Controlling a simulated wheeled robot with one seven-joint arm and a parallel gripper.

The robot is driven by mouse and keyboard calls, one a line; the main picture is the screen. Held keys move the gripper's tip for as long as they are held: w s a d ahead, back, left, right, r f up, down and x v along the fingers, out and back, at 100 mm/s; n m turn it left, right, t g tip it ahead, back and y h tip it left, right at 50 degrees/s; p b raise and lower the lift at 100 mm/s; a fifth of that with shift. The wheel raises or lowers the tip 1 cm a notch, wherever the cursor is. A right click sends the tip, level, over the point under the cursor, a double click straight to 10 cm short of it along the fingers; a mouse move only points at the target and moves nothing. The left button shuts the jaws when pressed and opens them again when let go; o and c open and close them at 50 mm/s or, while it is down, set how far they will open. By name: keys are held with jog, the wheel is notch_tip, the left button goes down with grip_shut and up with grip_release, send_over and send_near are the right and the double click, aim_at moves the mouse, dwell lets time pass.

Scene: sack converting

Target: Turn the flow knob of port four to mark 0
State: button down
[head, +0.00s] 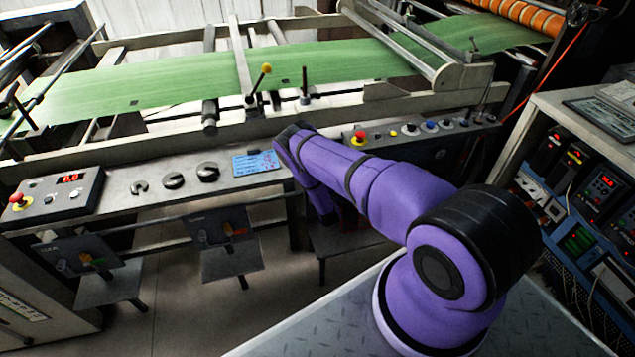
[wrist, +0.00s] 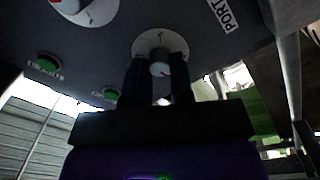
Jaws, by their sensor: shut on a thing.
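In the wrist view, a light grey flow knob (wrist: 159,69) stands on a round white dial (wrist: 150,42) on a dark panel (wrist: 110,40). My gripper (wrist: 160,64) has its two dark fingers on either side of this knob, shut on it. A white label reading PORT (wrist: 226,13) is beside the dial; its number is not visible. The dial's marks are too small and dark to read, so the knob's setting cannot be told. In the head view my gripper and this knob are hidden behind my purple arm.
A second knob with a white dial (wrist: 85,10) is at the wrist view's upper left. Green buttons (wrist: 47,63) (wrist: 110,94) sit on the same panel. In the head view, a machine with a green web (head: 180,75) runs behind my arm; an instrument rack (head: 585,190) stands right.

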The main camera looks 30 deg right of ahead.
jog(key=n, duration=0.9)
jog(key=shift+s+f, duration=0.15)
dwell(0.4)
jog(key=c, duration=1)
grip_release()
jog(key=v, duration=1)
jog(key=shift+s, duration=0.4)
jog(key=shift+s, duration=0.1)
